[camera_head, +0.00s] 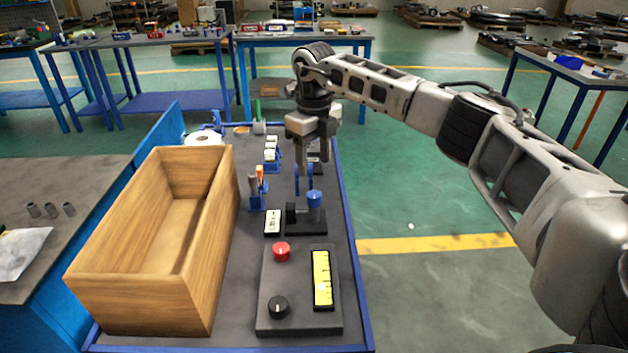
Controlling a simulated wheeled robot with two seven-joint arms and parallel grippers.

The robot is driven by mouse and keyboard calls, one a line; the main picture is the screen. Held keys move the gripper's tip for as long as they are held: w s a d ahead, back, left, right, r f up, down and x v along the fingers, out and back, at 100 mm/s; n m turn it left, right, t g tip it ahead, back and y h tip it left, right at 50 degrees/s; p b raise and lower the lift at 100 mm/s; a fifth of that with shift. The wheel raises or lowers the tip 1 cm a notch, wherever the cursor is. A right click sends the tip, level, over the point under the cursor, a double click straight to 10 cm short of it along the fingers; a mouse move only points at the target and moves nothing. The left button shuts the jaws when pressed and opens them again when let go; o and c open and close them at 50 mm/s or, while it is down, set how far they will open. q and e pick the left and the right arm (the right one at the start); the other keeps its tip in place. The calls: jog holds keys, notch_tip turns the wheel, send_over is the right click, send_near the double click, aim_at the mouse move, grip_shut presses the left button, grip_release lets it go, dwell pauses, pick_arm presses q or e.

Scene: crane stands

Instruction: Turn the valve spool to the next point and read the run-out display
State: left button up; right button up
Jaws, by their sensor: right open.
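My right gripper (308,170) points down over the back half of the bench and is open. Just in front of and below its fingertips is a small black fixture (305,222) with a blue cylindrical part (315,199) upright on its right side. I cannot tell whether the fingers touch anything, and which part is the valve spool is not clear. A small white-faced device (272,222) beside the fixture may be the run-out display; its reading is too small to make out. My left gripper is not in view.
A large open wooden box (152,300) takes up the bench's left side. At the front is a grey control panel (300,322) with a red button (281,251), a black knob (278,307) and a yellow strip (321,278). Blue holders (257,190) stand behind the fixture.

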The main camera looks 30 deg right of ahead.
notch_tip(320, 180, up, 8)
jog(key=shift+f, duration=0.25)
dwell(0.5)
